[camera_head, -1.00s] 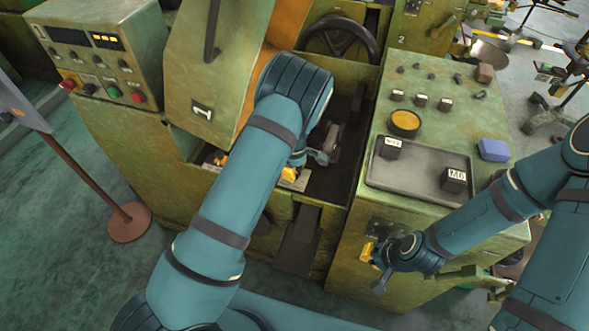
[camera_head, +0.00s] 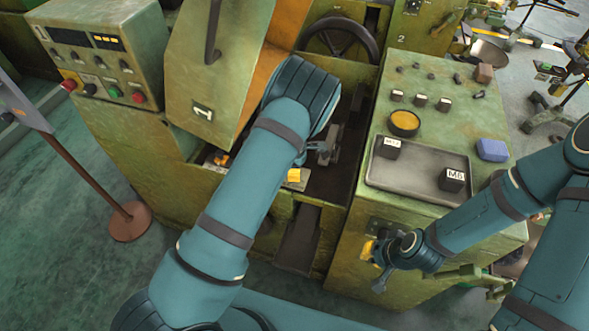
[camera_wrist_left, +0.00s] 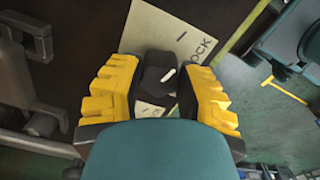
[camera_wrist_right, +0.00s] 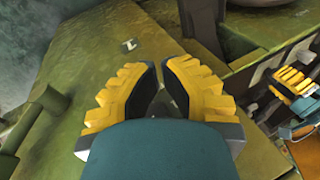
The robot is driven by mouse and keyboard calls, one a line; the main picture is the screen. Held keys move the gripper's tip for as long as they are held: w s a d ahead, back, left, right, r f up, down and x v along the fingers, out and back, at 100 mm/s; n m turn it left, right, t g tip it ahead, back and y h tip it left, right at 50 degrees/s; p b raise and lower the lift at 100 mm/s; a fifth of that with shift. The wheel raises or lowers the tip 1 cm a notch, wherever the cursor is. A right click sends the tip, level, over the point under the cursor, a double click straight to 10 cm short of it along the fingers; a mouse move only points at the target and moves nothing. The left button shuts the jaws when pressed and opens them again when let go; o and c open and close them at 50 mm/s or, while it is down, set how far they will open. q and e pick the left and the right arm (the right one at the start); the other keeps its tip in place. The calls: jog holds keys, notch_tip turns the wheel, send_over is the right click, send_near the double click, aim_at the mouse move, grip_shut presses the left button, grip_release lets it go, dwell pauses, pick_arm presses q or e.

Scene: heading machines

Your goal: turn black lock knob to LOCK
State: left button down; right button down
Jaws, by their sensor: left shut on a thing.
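The black lock knob (camera_wrist_left: 156,72) shows in the left wrist view, with a short white mark on its face. It sits on a pale label plate (camera_wrist_left: 163,27) with LOCK printed along the plate's right part; lettering lower down is partly covered. My left gripper (camera_wrist_left: 162,88) has its yellow fingers on both sides of the knob and is shut on it. In the head view my left arm hides the knob. My right gripper (camera_wrist_right: 161,75) has its fingertips close together, with a small gap; it is by the front of the right-hand cabinet, away from the knob.
The green machine cabinet (camera_head: 360,285) stands at the right, with a grey tray (camera_head: 415,190) holding dark blocks and a blue block (camera_head: 492,149) on top. A control box (camera_head: 90,55) is at upper left. A post on a round base (camera_head: 130,222) stands on open floor.

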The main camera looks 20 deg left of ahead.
pick_arm(q)
jog(key=c, duration=0.5)
grip_release()
jog(key=shift+r, duration=0.1)
notch_tip(320, 180, up, 12)
jog(key=shift+f, duration=0.1)
dwell(0.5)
